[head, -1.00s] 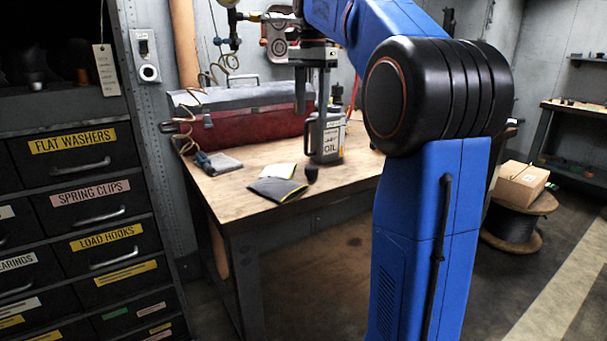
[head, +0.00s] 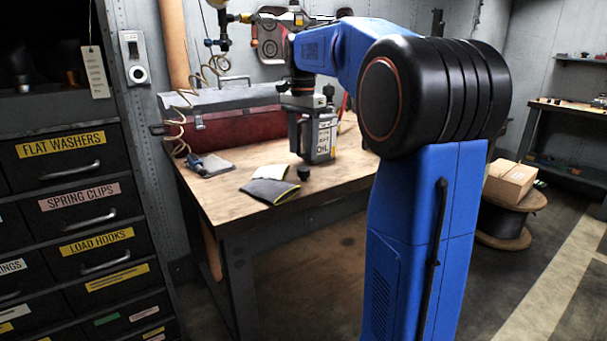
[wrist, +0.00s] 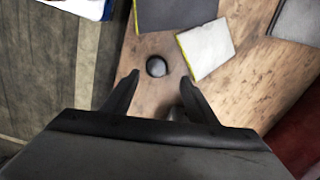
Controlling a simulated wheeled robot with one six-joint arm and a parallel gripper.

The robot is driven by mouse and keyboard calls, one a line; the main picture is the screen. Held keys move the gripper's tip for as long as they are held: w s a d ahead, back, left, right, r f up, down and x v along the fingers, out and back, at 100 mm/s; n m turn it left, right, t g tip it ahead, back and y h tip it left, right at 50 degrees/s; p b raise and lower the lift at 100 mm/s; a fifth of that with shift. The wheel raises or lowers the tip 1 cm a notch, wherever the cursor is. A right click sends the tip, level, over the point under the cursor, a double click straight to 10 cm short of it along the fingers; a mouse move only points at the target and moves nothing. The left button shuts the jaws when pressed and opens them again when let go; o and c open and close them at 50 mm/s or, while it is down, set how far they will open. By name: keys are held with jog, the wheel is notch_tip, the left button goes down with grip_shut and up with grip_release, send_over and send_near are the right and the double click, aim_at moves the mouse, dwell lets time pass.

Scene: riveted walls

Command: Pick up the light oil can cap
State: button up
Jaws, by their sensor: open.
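The cap (head: 304,172) is a small dark round piece on the wooden workbench (head: 225,195), in front of the grey oil can (head: 326,140). In the wrist view the cap (wrist: 156,66) lies just beyond the two fingertips, roughly centred between their lines. My gripper (wrist: 160,79) is open and nothing is held between the fingers. In the head view my gripper (head: 297,148) points down over the bench, overlapping the left side of the oil can. Its exact height above the bench is hard to tell.
A red toolbox (head: 235,130) stands behind. A blue-handled tool (head: 197,165) lies at the bench's left.

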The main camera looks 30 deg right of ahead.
aim_at(304, 168)
jog(key=f, duration=0.2)
jog(key=s+f, duration=0.1)
jog(key=f, duration=0.1)
jog(key=shift+a+f, duration=0.15)
jog(key=shift+f, duration=0.55)
jog(key=c, duration=1.2)
